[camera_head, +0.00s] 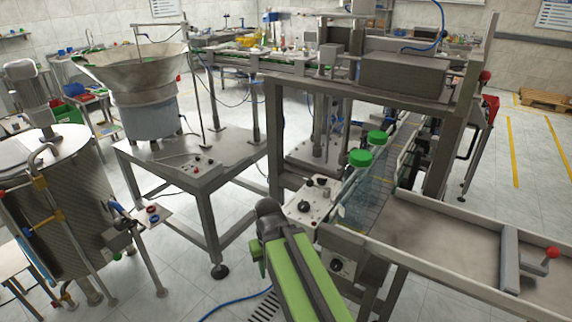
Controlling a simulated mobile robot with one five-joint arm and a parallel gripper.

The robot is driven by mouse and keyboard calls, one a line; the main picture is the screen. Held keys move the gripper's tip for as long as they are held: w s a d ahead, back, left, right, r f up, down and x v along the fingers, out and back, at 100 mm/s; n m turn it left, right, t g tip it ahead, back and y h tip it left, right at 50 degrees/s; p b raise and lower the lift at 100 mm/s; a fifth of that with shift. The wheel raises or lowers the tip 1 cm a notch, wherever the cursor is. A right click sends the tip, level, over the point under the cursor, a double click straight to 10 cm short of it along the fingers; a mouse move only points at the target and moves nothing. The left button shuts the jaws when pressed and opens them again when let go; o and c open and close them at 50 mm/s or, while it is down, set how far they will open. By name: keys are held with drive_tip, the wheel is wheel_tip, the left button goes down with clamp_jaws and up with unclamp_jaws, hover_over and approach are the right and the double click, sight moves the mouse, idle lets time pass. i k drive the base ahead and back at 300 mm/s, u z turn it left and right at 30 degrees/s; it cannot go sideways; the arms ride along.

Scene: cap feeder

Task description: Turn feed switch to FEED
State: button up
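A cap feeder bowl (135,62) stands on a steel table at the left. A small control box (195,170) with knobs and a red button sits at that table's front edge. A second control panel (308,197) with black knobs is on the conveyor frame, just beyond my arm. The labels are too small to read, so I cannot tell which control is the feed switch or its position. My green arm rises from the bottom middle, its dark joint in front of the second panel's lower left. My gripper's fingers do not show.
Clear bottles with green caps (361,158) stand on the conveyor (395,160) right of the panel. A steel tray table (440,225) fills the lower right. A steel tank (62,205) is at the left. A blue hose (235,302) lies on the floor.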

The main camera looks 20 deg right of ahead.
sight(321, 181)
drive_tip(key=u, duration=0.45)
drive_tip(key=i, duration=1.05)
drive_tip(key=u, duration=0.2)
